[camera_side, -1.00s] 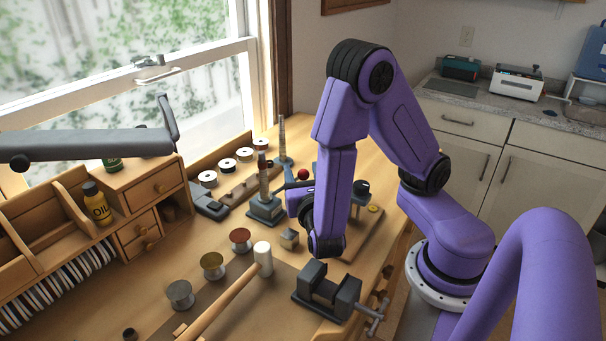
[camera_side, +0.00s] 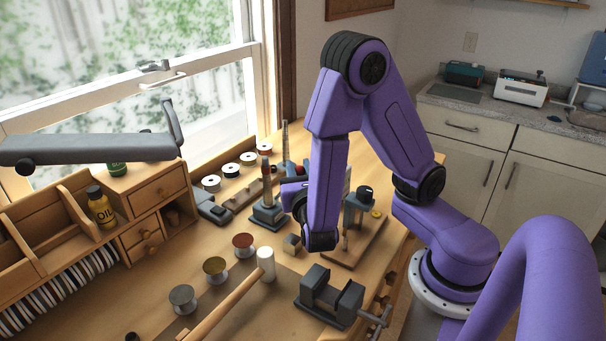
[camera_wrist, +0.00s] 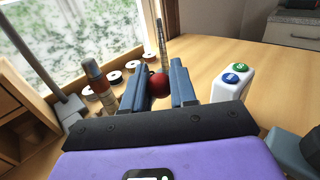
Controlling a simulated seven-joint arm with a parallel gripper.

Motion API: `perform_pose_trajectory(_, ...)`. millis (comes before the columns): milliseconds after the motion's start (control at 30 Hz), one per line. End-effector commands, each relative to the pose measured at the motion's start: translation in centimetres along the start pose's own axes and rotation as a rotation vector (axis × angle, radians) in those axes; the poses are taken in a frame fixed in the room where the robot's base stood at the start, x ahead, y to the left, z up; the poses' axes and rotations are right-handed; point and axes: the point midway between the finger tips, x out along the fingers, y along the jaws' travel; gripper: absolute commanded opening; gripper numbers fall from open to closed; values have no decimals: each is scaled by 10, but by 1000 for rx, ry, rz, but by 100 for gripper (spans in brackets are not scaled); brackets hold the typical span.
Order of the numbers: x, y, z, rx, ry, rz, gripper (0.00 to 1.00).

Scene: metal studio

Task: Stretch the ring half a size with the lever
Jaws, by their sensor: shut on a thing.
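The lever's red ball knob (camera_wrist: 158,84) sits between the two blue-grey fingers of my gripper (camera_wrist: 160,90) in the wrist view, and my gripper is shut on it. In the side view my gripper (camera_side: 293,192) is mostly hidden behind my purple arm, just right of the stretcher. The post also shows left of my fingers in the wrist view (camera_wrist: 97,80). I cannot make out the ring. Most of the lever's bar is hidden.
A tapered upright mandrel (camera_side: 284,138) stands behind the stretcher. Several white spools (camera_side: 230,170) line a rack by the window. A white box with green and blue buttons (camera_wrist: 232,83) stands right of my fingers.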

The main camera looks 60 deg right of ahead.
Motion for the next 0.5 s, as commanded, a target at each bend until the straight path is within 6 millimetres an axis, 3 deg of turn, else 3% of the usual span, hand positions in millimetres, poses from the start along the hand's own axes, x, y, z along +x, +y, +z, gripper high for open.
perform_pose_trajectory(300,-1,4,0,6,4,12,0)
perform_pose_trajectory(333,-1,4,0,6,4,12,36)
perform_pose_trajectory(367,-1,4,0,5,4,11,46)
perform_pose_trajectory(400,-1,3,0,5,3,11,53)
perform_pose_trajectory(500,-1,3,0,4,2,9,53)
